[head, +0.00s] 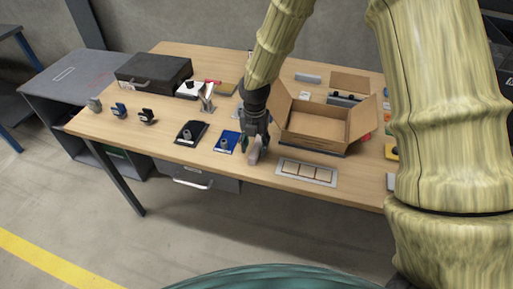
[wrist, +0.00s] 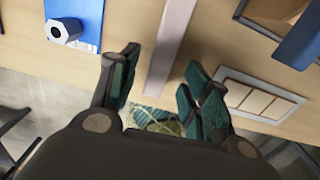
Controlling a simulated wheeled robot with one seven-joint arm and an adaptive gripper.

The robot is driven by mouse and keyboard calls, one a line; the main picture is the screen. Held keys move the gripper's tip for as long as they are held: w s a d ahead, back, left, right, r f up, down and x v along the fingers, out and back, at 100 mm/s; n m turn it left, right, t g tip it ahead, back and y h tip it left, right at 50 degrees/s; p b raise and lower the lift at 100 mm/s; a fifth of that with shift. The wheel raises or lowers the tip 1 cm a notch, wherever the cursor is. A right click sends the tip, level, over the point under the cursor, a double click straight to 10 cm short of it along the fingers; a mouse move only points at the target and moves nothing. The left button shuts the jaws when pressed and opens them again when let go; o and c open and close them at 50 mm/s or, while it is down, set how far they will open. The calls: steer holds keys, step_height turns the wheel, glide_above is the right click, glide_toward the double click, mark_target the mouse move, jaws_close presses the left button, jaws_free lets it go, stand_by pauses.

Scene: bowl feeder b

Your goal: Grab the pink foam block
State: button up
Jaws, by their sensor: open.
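The pink foam block (wrist: 172,42) is a long pale pink bar in the wrist view. It runs from the top edge down to between my fingertips. My gripper (wrist: 158,72) is open, with one finger on each side of the block's near end; I cannot tell whether either finger touches it. In the head view my gripper (head: 254,140) is low over the front part of the table, just left of the open cardboard box. A pale pinkish end (head: 254,157) shows at the fingers there, and the rest of the block is hidden by my gripper.
The cardboard box (head: 313,126) stands close on the right. A grey tray with tan squares (head: 307,172) lies at the front edge. A blue plate with a fitting (head: 227,142) lies close on the left, and a black one (head: 190,133) beyond it. A black case (head: 153,73) stands back left.

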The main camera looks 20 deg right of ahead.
mark_target(255, 150)
step_height(255, 150, down, 2)
steer(key=shift+w+f, duration=0.15)
steer(key=shift+f, duration=0.5)
steer(key=c, duration=0.9)
